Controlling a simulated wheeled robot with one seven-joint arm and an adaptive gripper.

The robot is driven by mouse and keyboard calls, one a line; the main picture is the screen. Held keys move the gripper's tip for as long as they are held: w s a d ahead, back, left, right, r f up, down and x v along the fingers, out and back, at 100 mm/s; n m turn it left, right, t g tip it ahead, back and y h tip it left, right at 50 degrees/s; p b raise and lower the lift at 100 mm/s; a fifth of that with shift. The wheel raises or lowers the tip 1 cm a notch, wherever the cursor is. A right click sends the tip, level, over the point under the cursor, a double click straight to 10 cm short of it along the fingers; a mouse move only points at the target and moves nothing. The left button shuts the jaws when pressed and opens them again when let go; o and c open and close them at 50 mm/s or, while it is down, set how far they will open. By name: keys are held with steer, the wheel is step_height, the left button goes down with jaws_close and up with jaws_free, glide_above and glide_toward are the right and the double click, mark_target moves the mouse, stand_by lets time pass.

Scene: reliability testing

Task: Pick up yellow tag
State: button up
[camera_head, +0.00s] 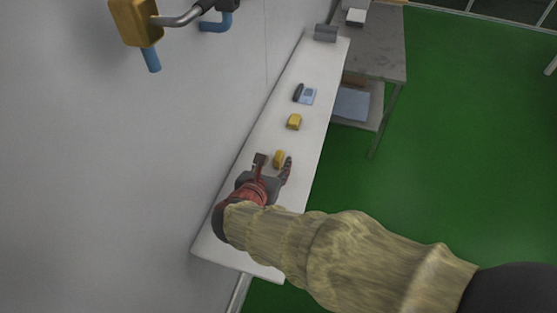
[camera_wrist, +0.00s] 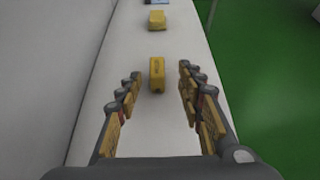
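A small yellow object (camera_head: 279,158), likely the yellow tag, lies on the white shelf near my gripper. It also shows in the wrist view (camera_wrist: 157,74), long side pointing away from me, between and slightly beyond my fingertips. My gripper (camera_head: 273,163) is open, with one finger on each side of it, and empty. In the wrist view my gripper (camera_wrist: 159,75) shows a clear gap on both sides of the yellow object. A second yellow object (camera_head: 294,122) lies farther along the shelf, also in the wrist view (camera_wrist: 157,20). I cannot tell for certain which one is the tag.
The narrow white shelf (camera_head: 312,100) runs along a grey wall (camera_head: 130,190). A blue-grey phone-like device (camera_head: 307,96) and a dark grey block (camera_head: 326,33) sit farther along. A grey table (camera_head: 375,45) stands at its far end. Green floor lies open to the right.

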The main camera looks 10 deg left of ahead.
mark_target(278, 158)
steer(key=b+x, duration=0.2)
steer(key=x, duration=0.3)
steer(key=shift+w+a, duration=0.2)
steer(key=shift+w, duration=0.1)
steer(key=c, duration=0.3)
jaws_close()
